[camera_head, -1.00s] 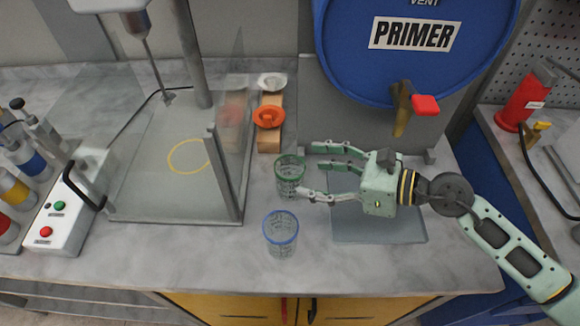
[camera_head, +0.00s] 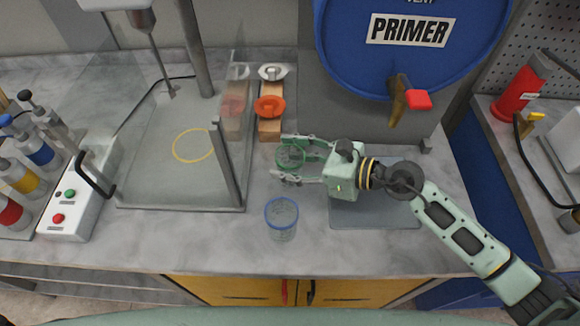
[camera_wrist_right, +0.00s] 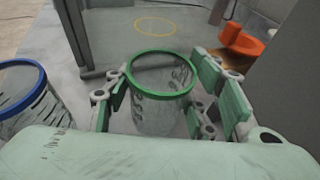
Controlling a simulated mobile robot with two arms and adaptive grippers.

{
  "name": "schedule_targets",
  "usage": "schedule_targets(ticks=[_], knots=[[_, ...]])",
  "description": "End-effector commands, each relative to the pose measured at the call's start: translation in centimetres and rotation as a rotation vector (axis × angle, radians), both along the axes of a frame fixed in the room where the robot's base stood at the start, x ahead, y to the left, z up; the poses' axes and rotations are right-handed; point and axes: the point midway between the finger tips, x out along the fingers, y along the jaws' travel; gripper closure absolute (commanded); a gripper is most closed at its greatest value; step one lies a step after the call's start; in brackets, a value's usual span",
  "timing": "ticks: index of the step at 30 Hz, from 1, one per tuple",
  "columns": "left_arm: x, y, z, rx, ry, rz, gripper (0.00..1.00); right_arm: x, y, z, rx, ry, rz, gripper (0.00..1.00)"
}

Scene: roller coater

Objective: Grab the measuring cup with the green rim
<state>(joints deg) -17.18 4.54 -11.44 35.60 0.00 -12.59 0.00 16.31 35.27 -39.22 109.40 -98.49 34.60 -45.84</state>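The measuring cup with the green rim (camera_head: 290,158) is clear, with dark markings, and stands upright on the counter. In the right wrist view the green-rimmed cup (camera_wrist_right: 160,105) stands between the fingers. My right gripper (camera_head: 287,160) is open around it, with fingers on both sides; the gaps look small, and I cannot tell whether any finger touches it. A similar cup with a blue rim (camera_head: 281,218) stands just in front, outside the fingers, and shows at left in the wrist view (camera_wrist_right: 30,95). My left gripper is not in view.
A blue PRIMER drum (camera_head: 410,50) with a red-handled tap (camera_head: 416,100) hangs behind the right gripper. Orange (camera_head: 269,106) and white (camera_head: 272,72) funnel-like pieces sit on wooden blocks. A transparent-walled mixing station (camera_head: 180,185) stands left. The counter front is mostly clear.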

Motion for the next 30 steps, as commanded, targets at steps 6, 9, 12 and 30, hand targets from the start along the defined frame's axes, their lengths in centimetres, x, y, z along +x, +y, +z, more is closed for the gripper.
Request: schedule_targets(ticks=[6, 9, 12, 30], knots=[[0.0, 0.0, 0.0, 0.000, 0.000, 0.001, 0.60, 0.0, 0.0, 0.0, 0.000, 0.000, 0.000, 0.72], [0.0, 0.0, 0.0, 0.000, 0.000, 0.001, 0.60, 0.0, 0.0, 0.0, 0.000, 0.000, 0.000, 0.78], [0.0, 0.0, 0.0, 0.000, 0.000, 0.001, 0.60, 0.0, 0.0, 0.0, 0.000, 0.000, 0.000, 0.78], [-0.1, 0.0, -0.9, 0.000, 0.002, 0.000, 0.60, -1.7, -1.9, 5.2, -0.006, -0.003, 0.000, 0.78]])
